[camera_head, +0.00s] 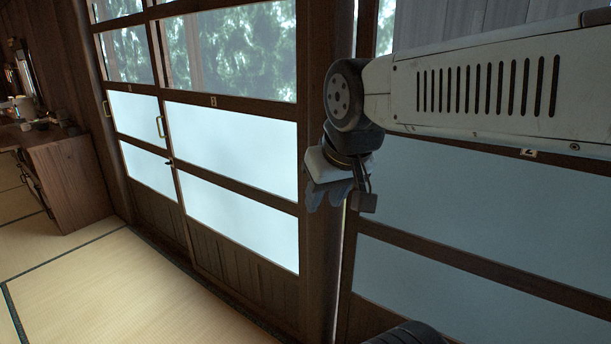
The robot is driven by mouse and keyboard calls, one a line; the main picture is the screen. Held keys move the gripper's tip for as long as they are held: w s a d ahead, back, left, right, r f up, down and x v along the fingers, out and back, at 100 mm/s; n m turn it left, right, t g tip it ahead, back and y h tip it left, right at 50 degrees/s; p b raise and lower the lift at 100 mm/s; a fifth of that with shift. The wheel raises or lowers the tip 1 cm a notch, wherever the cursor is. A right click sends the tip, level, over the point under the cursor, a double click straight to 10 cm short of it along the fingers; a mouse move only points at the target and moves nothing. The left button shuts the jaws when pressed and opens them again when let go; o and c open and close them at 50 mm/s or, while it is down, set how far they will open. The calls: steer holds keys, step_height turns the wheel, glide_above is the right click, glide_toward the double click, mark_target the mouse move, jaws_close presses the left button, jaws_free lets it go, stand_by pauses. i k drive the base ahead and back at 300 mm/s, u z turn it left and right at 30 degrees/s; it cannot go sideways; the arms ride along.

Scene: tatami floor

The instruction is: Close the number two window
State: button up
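A dark wooden sliding panel with frosted lower panes (235,148) stands left of the centre post. Another frosted panel (460,200) at right, behind my arm, bears a tag (528,153) that looks like a 2. My gripper (341,195) hangs in front of the post between the panels, pointing down. Its finger opening is unclear, and I see nothing held.
A dark latch or knob (169,162) sits at the seam of the left panels. A wooden cabinet (72,178) with small items on top stands at far left. The tatami floor (110,290) is clear at lower left. Trees show through the upper clear panes.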

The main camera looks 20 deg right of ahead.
mark_target(472, 242)
steer(key=u, duration=0.85)
steer(key=k, duration=1.3)
steer(key=z, duration=1.05)
steer(key=i, duration=1)
steer(key=u, duration=0.05)
